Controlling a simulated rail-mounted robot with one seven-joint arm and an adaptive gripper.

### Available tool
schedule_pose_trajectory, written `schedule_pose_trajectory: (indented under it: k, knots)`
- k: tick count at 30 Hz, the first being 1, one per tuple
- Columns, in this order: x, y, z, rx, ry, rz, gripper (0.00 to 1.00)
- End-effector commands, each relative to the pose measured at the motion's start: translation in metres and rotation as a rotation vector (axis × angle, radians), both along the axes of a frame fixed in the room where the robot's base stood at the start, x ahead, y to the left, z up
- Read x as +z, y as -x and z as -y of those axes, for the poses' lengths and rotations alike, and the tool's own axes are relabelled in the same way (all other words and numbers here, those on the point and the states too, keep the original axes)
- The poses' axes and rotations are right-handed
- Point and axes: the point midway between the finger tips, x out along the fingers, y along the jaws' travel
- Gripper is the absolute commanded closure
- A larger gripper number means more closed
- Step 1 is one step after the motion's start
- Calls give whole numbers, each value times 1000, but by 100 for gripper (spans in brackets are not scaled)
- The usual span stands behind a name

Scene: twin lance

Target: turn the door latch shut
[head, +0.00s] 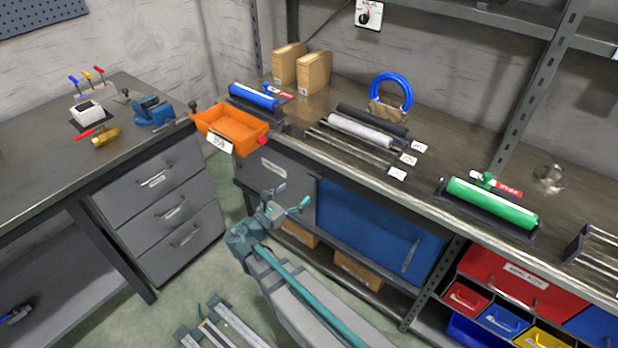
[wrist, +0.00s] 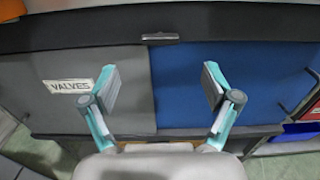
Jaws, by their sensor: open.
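A low cabinet under the bench has a grey door (wrist: 60,112) labelled VALVES and a blue door (wrist: 185,90). They also show in the head view, grey (head: 302,190) and blue (head: 375,230). A small metal latch (wrist: 161,37) sits on the dark rail above the seam between the doors, lying about level in the wrist view. I cannot make it out in the head view. My gripper (wrist: 160,80) is open and empty in front of the doors, its fingers apart on either side of the seam and below the latch. It also shows in the head view (head: 289,200).
An orange bin (head: 232,128) stands on the bench corner above the grey door. A green roller (head: 490,204) and several rods lie on the bench top. Red and blue drawers (head: 510,281) are right of the blue door. A grey drawer unit (head: 165,205) stands left.

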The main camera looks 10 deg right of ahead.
Motion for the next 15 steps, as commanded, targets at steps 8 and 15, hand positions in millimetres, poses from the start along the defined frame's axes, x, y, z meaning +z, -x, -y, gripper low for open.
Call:
schedule_pose_trajectory:
  k: [8,15]
  knots:
    - [1,-30,35,-4,-3,2,12]
    - [0,-54,62,-3,-3,2,12]
